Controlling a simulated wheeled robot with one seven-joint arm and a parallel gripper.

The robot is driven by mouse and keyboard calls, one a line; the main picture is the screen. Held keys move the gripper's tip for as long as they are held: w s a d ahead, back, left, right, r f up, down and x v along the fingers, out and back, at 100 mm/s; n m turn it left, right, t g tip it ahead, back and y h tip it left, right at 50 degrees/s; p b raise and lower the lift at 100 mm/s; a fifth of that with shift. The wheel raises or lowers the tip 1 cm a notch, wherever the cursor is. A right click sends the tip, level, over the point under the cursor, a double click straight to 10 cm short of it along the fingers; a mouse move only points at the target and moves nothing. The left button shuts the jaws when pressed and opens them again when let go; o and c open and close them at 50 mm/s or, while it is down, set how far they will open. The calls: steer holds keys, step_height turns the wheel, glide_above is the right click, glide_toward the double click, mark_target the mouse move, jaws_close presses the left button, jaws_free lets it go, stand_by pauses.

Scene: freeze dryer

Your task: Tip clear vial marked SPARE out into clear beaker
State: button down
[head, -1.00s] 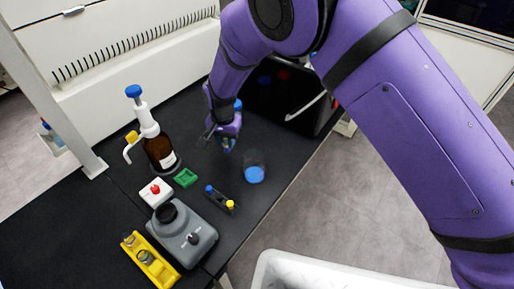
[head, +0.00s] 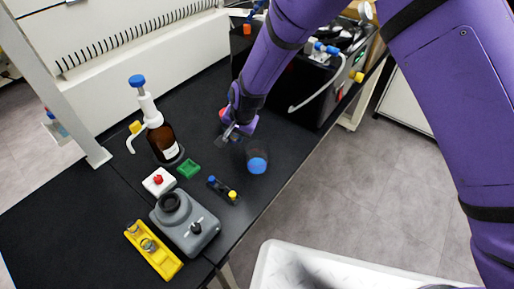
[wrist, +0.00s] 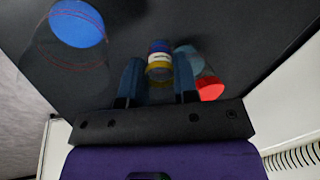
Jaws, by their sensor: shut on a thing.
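The clear beaker (head: 257,165) stands upright on the black bench with blue contents. It also shows in the wrist view (wrist: 76,27) at the upper left. My gripper (head: 236,132) is just left of and behind the beaker, apart from it. In the wrist view its two fingers (wrist: 159,80) are shut on a small vial (wrist: 159,62) with blue, white and yellow bands. I cannot read its mark. In the head view the gripper largely hides this vial.
A red-capped clear vial (wrist: 209,88) stands close beside the fingers. A black machine (head: 308,92) stands behind.

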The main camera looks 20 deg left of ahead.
steer(key=shift+d+r+y, duration=0.2)
steer(key=shift+d+y, duration=0.3)
steer(key=shift+d, duration=0.05)
steer(key=shift+s+d+r+t+y, duration=0.3)
steer(key=shift+d+r+t+y, duration=0.3)
steer(key=shift+y, duration=0.75)
steer(key=shift+s+d+r+t+y, duration=0.35)
steer(key=shift+d+r+y, duration=0.45)
steer(key=shift+y, duration=0.55)
steer(key=shift+f+t+y, duration=0.25)
steer(key=shift+f+y, duration=0.05)
steer(key=shift+y, duration=0.1)
steer(key=shift+r+t+y, duration=0.25)
steer(key=shift+t+y, duration=0.25)
steer(key=shift+y, duration=1.1)
steer(key=shift+s+d+r+t+y, duration=0.2)
steer(key=shift+d+r+t+y, duration=0.1)
steer(key=shift+d+r+y, duration=0.45)
steer(key=shift+r+t+y+b, duration=0.2)
steer(key=shift+t+y+b, duration=0.1)
steer(key=shift+y, duration=0.65)
steer(key=shift+r+y, duration=0.5)
steer(key=shift+r, duration=0.15)
